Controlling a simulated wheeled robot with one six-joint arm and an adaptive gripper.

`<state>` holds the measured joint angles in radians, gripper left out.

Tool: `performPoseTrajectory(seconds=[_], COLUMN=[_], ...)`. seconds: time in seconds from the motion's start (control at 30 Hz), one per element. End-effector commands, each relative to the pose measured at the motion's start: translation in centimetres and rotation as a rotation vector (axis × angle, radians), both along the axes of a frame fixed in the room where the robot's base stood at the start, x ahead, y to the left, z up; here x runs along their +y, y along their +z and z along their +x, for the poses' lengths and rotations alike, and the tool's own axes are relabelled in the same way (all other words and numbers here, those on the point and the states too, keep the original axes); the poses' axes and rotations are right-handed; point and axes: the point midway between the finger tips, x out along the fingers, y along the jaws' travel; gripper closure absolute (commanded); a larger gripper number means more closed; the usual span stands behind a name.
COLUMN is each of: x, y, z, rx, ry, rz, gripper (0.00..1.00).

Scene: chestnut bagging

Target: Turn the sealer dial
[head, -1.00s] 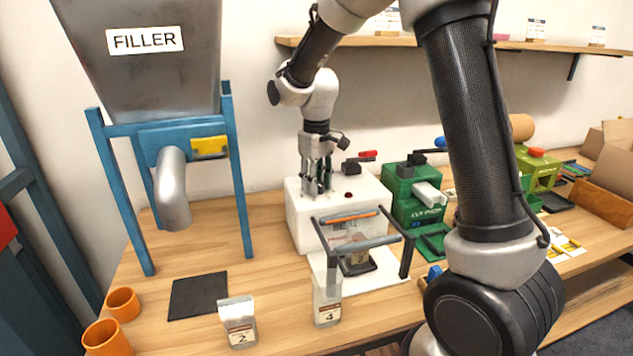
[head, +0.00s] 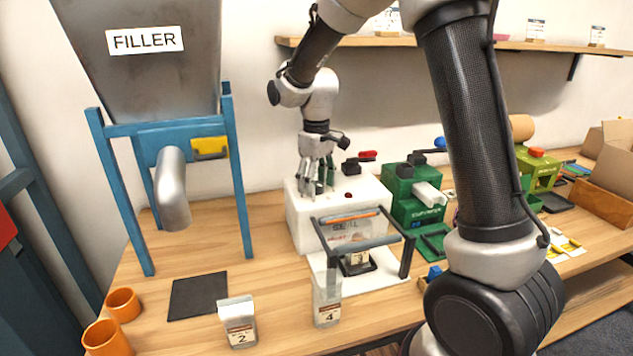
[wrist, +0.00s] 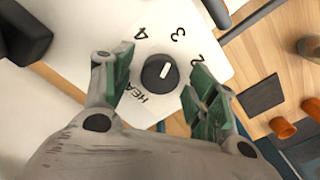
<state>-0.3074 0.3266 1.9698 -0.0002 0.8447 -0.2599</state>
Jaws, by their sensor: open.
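The sealer (head: 300,218) is a white box with a grey-handled sealing bar (head: 368,244) at its front. In the wrist view its round black dial (wrist: 160,73) with a white pointer mark sits on the white top, among the printed numbers 2, 3, 4 and the partly hidden word "HEAT". In the head view my gripper (head: 318,190) points down over the sealer's top and hides the dial.
Bag 4 (head: 327,305) stands before the sealer, with another bag under the bar. Bag 2 (head: 238,325) stands near a black mat (head: 198,296). Orange cups (head: 122,304) are front left. The filler (head: 160,80) stands left; a green machine (head: 415,195) is close on the right.

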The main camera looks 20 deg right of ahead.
Motion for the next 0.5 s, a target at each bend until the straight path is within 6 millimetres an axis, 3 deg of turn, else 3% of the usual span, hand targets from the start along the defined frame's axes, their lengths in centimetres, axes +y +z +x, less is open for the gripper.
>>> performPoseTrajectory(seconds=[0.17,0.5], x=[0.0,0.0], y=[0.9,8.1], z=[0.0,0.1], rx=[-0.001,-0.005], ry=[0.0,0.0], rz=[0.001,0.002], gripper=[0.42,0.42])
